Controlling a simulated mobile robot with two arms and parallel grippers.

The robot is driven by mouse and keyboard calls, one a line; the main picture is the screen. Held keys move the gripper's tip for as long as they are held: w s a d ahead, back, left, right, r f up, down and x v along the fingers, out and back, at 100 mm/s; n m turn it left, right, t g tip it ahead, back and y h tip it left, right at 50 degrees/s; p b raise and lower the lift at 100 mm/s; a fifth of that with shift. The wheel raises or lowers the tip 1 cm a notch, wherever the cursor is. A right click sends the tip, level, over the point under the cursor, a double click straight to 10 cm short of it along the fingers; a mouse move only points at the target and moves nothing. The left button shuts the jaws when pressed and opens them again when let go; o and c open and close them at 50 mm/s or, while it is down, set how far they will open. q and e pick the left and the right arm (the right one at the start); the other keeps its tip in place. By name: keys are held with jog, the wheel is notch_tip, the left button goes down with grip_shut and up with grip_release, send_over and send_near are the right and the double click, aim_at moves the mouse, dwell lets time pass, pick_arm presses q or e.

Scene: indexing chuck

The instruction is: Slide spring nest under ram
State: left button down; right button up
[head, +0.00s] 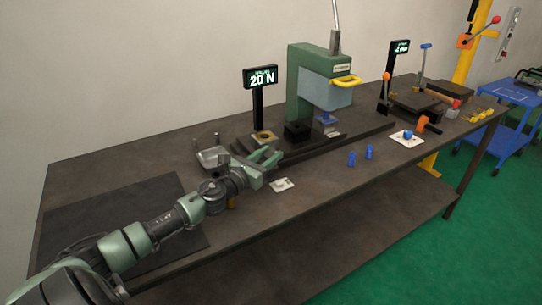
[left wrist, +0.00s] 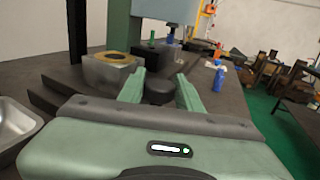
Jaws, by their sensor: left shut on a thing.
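A block with a gold ring on top (head: 264,136), which looks like the spring nest, sits on the dark slide base left of the green press (head: 305,85). It also shows in the left wrist view (left wrist: 112,62), left of my fingers. The press's ram with a blue lower end (head: 326,118) stands to its right, apart from it. My left gripper (head: 271,157) is at the front edge of the slide base, close to the block. In the left wrist view its fingers (left wrist: 160,92) are shut on a dark round knob (left wrist: 158,90). Whether the knob joins the block is hidden. My right gripper is out of view.
A black block (head: 297,130) stands between the ringed block and the ram. A "20 N" display (head: 261,79) rises behind. A metal tray (head: 213,157) lies left, a white plate (head: 282,185) in front. Blue pegs (head: 351,159) stand right on the open bench front.

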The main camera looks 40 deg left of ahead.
pick_arm(q)
jog(key=c, duration=1)
grip_release()
jog(key=shift+s+a+f, duration=0.1)
jog(key=shift+a, duration=0.05)
jog(key=shift+s, duration=0.35)
jog(key=s+b, duration=0.1)
jog(key=s, duration=0.4)
jog(key=shift+s, duration=1.1)
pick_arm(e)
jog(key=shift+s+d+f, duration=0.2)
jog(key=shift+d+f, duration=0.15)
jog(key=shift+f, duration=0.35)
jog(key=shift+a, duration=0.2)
